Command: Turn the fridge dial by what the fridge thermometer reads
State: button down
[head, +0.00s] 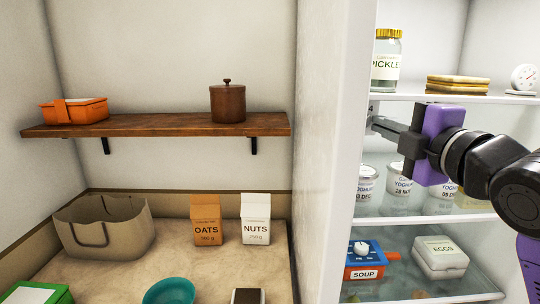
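The fridge (355,60) stands open at the right, with several glass shelves. A round white thermometer (523,77) stands on its top shelf at the far right; its reading is too small to make out. My purple and black gripper (376,122) reaches left just under the top shelf, its fingertips close to the fridge's inner left wall. No dial shows clearly; the spot at the fingertips is small and partly covered. I cannot tell whether the fingers are open or shut, or touch anything.
A pickle jar (386,62) and stacked yellowish slabs (457,85) stand on the top shelf. Yoghurt pots (399,185) stand below my gripper. A soup box (366,268) and egg box (440,257) sit lower. A wooden shelf (170,127) is at left.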

jog(key=shift+a+f+b, duration=0.4)
dwell(0.3)
jog(key=shift+s+d+f, duration=0.1)
jog(key=shift+d+f, duration=0.05)
jog(key=shift+d, duration=0.2)
jog(key=shift+a+b+v, duration=0.25)
jog(key=shift+v, duration=1.2)
jog(key=shift+a+b+v, duration=0.2)
jog(key=shift+b+v, duration=0.05)
jog(key=shift+v, duration=1.2)
jog(key=shift+s, duration=0.15)
